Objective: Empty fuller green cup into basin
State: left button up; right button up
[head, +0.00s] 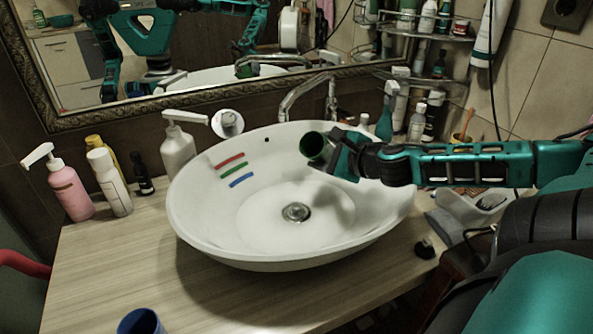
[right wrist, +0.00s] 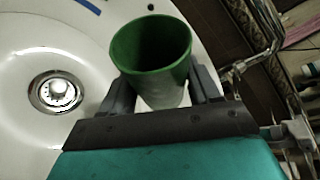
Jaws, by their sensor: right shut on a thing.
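A green cup (head: 313,147) is held over the back right part of the white basin (head: 195,232). My right gripper (head: 333,150) is shut on it. In the head view the cup is tilted, its dark mouth facing left over the bowl. In the right wrist view the cup (right wrist: 150,52) stands between the two fingers (right wrist: 163,92), its green inside showing; I see no liquid in it. The basin (right wrist: 30,45) with its drain lies beside it there. No second green cup shows. My left gripper is not seen directly in the head view.
A blue cup (head: 141,322) stands at the counter's front edge. Pink (head: 70,190) and white (head: 178,150) pump bottles stand left of the basin. The tap (head: 305,95) rises behind it, below the mirror.

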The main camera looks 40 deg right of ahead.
aim_at(312, 133)
jog(key=shift+r+n+h, duration=0.4)
jog(key=shift+r+n, duration=0.1)
jog(key=shift+n, duration=0.2)
jog(key=shift+r+n+b, duration=0.2)
jog(key=shift+n+b, duration=0.15)
jog(key=shift+n, duration=0.05)
jog(key=shift+r+n+t+h+b, duration=0.4)
jog(key=shift+n+t+b, duration=0.1)
jog(key=shift+b, duration=0.1)
jog(key=shift+a+r+n+b, duration=0.1)
jog(key=shift+r+n+b, duration=0.05)
jog(key=shift+n+b, duration=0.2)
jog(key=shift+a+r+n+h+b, duration=0.1)
jog(key=shift+a+n+h+b, duration=0.2)
jog(key=shift+a+b, duration=0.1)
jog(key=shift+r, duration=0.15)
jog(key=shift+s+a+r+n+t+b, duration=0.15)
jog(key=shift+a+n+t+b, duration=0.15)
jog(key=shift+a+b, duration=0.15)
jog(key=shift+a+r+n+t+h+p, duration=0.25)
jog(key=shift+r+n+h+p, duration=0.2)
jog(key=shift+n, duration=0.3)
jog(key=shift+a+r+n, duration=0.1)
jog(key=shift+r+n, duration=0.1)
jog(key=shift+n, duration=0.2)
